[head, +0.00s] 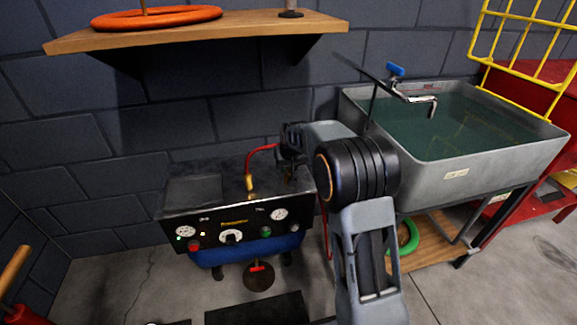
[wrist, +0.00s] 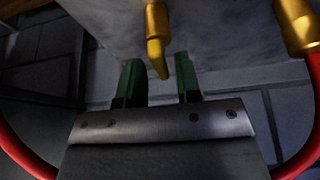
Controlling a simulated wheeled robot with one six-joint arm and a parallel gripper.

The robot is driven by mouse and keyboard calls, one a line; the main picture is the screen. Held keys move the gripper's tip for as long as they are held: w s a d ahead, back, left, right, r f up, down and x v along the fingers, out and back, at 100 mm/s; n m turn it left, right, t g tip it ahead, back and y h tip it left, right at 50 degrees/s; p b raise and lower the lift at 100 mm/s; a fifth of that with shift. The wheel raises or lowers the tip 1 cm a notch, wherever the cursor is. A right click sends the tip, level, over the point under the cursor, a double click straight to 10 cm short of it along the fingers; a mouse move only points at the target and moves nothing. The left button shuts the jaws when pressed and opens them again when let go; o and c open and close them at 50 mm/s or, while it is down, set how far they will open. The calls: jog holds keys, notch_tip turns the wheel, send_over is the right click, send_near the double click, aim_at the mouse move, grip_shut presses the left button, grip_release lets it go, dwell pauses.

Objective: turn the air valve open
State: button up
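The air valve shows in the wrist view as a brass fitting (wrist: 156,20) with a yellow lever (wrist: 158,58) hanging below it. My gripper (wrist: 158,70) is open, with one green finger on each side of the lever in the picture. No finger visibly touches the lever, and the exact depth between them is hard to tell. In the head view my arm reaches over the right end of the black compressor panel (head: 216,222). There, my wrist hides the valve and the fingertips.
A red hose (head: 262,149) with a brass end rises from the compressor top; a second brass fitting (wrist: 297,22) is at the wrist view's right. A wooden shelf (head: 200,35) hangs above. A water-filled sink (head: 355,108) stands to the right.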

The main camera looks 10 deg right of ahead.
grip_shut()
jog(key=n+y+p, duration=0.1)
jog(key=n, duration=0.1)
jog(key=shift+d+n, duration=0.1)
jog(key=shift+n, duration=0.3)
jog(key=n+y, duration=0.1)
jog(key=n, duration=0.1)
jog(key=n+g+y, duration=0.1)
jog(key=n, duration=0.2)
jog(key=shift+w+d, duration=0.1)
jog(key=shift+d, duration=0.05)
jog(key=n+g, duration=0.1)
jog(key=n, duration=0.2)
jog(key=n+g+y+p, duration=0.1)
jog(key=n, duration=0.1)
jog(key=shift+w+n, duration=0.1)
jog(key=shift+n, duration=0.3)
jog(key=shift+w+d+n+g+y+p, duration=0.15)
jog(key=shift+n+g+p, duration=0.3)
jog(key=shift+n, duration=0.6)
jog(key=shift+s+a+n+g+y+p, duration=0.15)
jog(key=shift+n+g+p, duration=0.3)
jog(key=shift+n, duration=0.6)
jog(key=shift+w+d+f, duration=0.1)
jog(key=shift+f, duration=0.05)
